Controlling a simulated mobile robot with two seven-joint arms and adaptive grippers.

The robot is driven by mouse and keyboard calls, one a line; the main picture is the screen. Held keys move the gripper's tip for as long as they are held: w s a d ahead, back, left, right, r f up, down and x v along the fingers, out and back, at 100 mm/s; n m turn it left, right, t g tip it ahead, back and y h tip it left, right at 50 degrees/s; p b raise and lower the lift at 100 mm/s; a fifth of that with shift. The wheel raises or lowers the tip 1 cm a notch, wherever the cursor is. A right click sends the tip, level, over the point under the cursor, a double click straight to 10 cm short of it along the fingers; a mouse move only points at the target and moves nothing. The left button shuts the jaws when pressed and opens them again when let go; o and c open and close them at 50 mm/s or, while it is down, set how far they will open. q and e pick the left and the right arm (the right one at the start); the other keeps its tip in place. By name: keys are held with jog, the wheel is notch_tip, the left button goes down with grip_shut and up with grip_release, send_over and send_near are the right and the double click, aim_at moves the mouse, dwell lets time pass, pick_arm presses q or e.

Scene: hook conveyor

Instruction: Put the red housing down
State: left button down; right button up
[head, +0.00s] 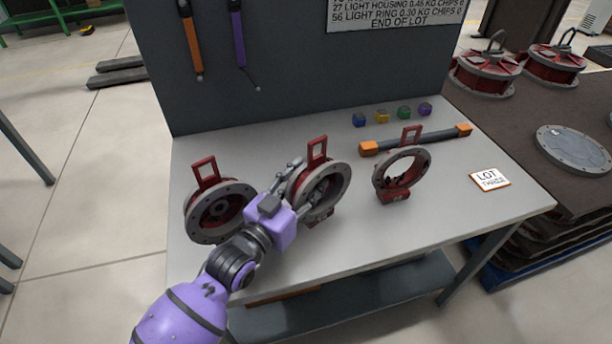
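Three red housings with grey ring flanges and red square handles stand upright on the grey workbench (440,220). The left housing (195,218) has a closed, dark red interior. The middle housing (325,200) has grey parts inside. The right housing (395,196) is an open ring on a small red foot. My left gripper (292,178), on the purple arm, is at the left rim of the middle housing, with its fingers against or over the flange. Its fingertips are partly hidden, so I cannot tell whether they are closed on it. My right gripper is not in view.
Behind the housings lie a bar with orange ends (415,140) and several small coloured cubes (382,117). A LOT card (490,179) lies at the right. A dark board (290,60) stands behind the bench. A brown pallet stack (520,130) holds more red housings (487,70).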

pick_arm(q)
jog(key=shift+r, duration=0.25)
jog(key=c, duration=1.4)
grip_release()
jog(key=shift+f, duration=0.3)
jog(key=o, duration=0.4)
jog(key=shift+s, duration=0.1)
jog(key=shift+r, duration=0.25)
jog(key=v, duration=1.2)
jog(key=shift+f+b, duration=0.1)
jog(key=shift+b, duration=0.3)
